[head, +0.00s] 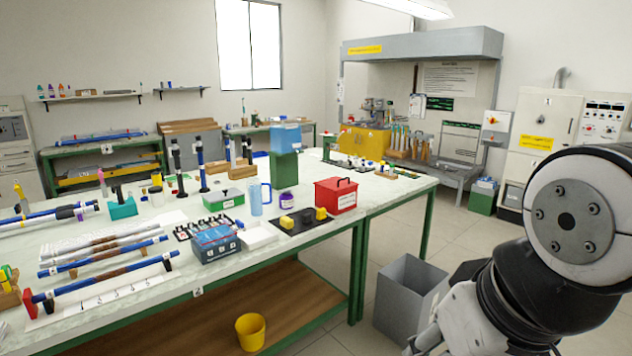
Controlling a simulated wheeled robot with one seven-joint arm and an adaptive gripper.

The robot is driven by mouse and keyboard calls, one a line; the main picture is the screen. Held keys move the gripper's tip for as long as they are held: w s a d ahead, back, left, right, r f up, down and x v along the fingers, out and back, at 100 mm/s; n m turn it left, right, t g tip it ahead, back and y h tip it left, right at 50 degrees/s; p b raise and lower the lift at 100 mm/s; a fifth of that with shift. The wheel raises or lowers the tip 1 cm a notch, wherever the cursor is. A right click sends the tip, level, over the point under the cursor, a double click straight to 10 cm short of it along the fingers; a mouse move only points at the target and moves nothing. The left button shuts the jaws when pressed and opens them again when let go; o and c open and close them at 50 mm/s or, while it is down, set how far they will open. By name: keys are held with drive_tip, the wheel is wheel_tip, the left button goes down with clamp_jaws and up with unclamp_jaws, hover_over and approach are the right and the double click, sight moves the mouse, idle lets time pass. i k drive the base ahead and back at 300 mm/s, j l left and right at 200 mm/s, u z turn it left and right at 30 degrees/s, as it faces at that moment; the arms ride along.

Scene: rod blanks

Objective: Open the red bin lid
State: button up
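A red bin (336,196) stands on the workbench near its right front edge. Its lid (338,184) lies flat on top, with a dark arched handle standing up from it; the lid looks closed. Part of my arm fills the lower right of the head view, to the right of the bench.
A black mat (300,224) with yellow blocks lies left of the red bin. A light blue mug (260,198) and a green box (223,200) stand behind. A grey open waste bin (410,300) stands on the floor between the bench and my arm.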

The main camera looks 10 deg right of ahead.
sight(336, 184)
drive_tip(key=z, duration=0.25)
drive_tip(key=i+l, duration=0.1)
drive_tip(key=i, duration=1.3)
drive_tip(key=i+l, duration=0.1)
drive_tip(key=i, duration=1.25)
